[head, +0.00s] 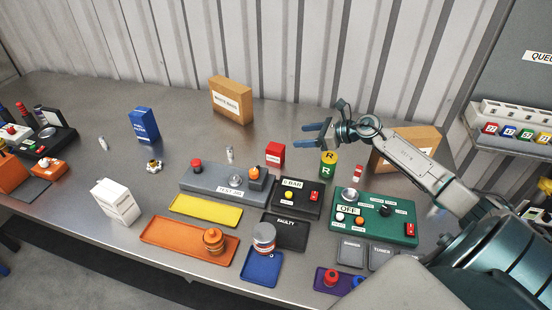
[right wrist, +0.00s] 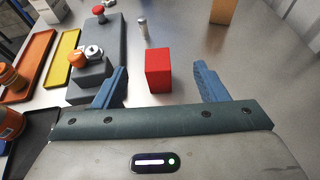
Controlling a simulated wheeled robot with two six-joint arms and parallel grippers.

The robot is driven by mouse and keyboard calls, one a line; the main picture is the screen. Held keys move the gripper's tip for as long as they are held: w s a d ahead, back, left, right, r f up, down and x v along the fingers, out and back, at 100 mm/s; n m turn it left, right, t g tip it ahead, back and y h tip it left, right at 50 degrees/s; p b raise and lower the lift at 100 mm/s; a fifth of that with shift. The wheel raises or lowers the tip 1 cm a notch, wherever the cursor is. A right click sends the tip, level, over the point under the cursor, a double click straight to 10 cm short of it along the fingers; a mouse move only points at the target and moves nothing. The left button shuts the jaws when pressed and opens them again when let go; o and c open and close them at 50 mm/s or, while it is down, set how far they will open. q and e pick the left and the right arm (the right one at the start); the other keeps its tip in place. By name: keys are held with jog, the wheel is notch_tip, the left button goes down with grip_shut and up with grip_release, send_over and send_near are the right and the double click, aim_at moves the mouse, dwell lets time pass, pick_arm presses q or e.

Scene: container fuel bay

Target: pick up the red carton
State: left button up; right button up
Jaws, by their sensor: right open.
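My left gripper is in neither view.
A grey test jig (head: 215,183) lies left of the carton, with a small silver cylinder (head: 230,154) behind it. A green and yellow can (head: 328,164) stands to the right. A cardboard box (head: 231,100) stands at the back. The table between carton and back wall is mostly clear.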

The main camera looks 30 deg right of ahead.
aim_at(281, 148)
jog(key=w+f, duration=0.1)
jog(key=w+a+f, duration=0.1)
jog(key=f, duration=0.1)
jog(key=w+a+f+b, duration=0.1)
jog(key=f, duration=0.1)
jog(key=shift+w+a+f, duration=0.25)
jog(key=shift+w, duration=0.1)
jog(key=shift+w+a+f, duration=0.25)
jog(key=shift+w+f, duration=0.05)
jog(key=shift+w, duration=0.1)
jog(key=shift+a, duration=0.1)
jog(key=p+x, duration=0.1)
jog(key=x, duration=0.1)
jog(key=p+x, duration=0.2)
jog(key=shift+w+a+p, duration=0.1)
jog(key=shift+a+p, duration=0.2)
jog(key=shift+a, duration=0.25)
jog(key=shift+w+f, duration=0.1)
jog(key=shift+f, duration=0.1)
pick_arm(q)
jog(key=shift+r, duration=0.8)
pick_arm(e)
jog(key=c, duration=1.1)
jog(key=shift+r, duration=0.1)
